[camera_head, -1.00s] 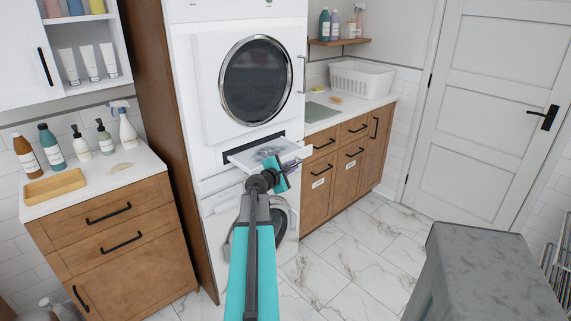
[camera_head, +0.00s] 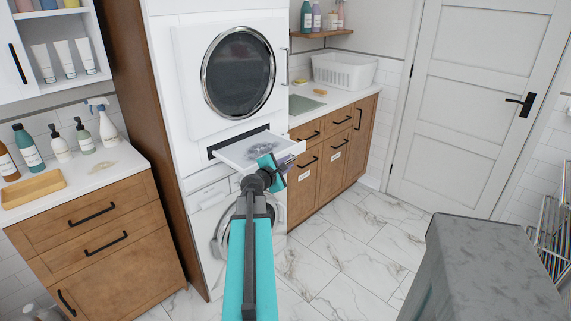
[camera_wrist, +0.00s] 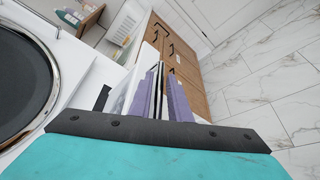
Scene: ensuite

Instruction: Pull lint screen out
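The lint screen (camera_head: 240,152) is a flat white tray with grey lint on it. It sticks out of the dark slot (camera_head: 212,153) below the dryer's round door in the head view. My gripper (camera_head: 273,168) is at its outer front edge, with the teal and dark arm reaching up from below. In the wrist view, the gripper's two purple pads (camera_wrist: 162,97) stand on either side of a thin white and dark edge, closed on it. Whether the screen's inner end is still inside the slot is hard to tell.
The stacked white dryer (camera_head: 188,110) stands above a washer. Wooden cabinets (camera_head: 335,150) with a white basket (camera_head: 343,75) on the counter are to the right. A bottle-topped cabinet (camera_head: 110,220) is at left. A grey box-like top (camera_head: 490,270) is near at right. The marble floor between is clear.

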